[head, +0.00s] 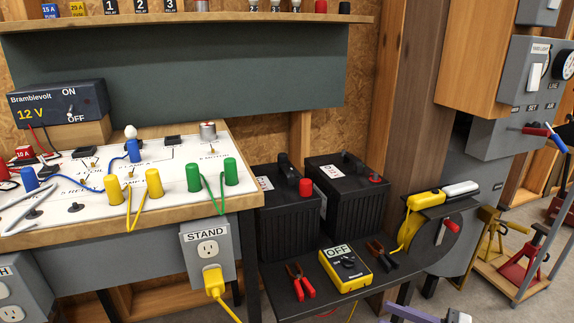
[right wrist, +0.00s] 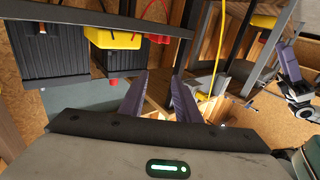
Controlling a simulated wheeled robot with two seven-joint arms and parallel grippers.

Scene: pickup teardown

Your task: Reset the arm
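My right gripper (right wrist: 160,78) shows in the right wrist view with its two purple fingers apart and nothing between them. In the head view, purple parts of my right gripper (head: 430,315) just show at the bottom edge, right of the black shelf. Most of that arm is hidden below the frame.
A black shelf (head: 290,270) holds a yellow OFF meter (head: 346,269) and red-handled clamps (head: 301,282). Two black batteries (head: 345,203) stand behind. A wired workbench (head: 90,226) is at left. A red jack stand (head: 522,262) is at right. A yellow cable (right wrist: 213,60) hangs near my right gripper.

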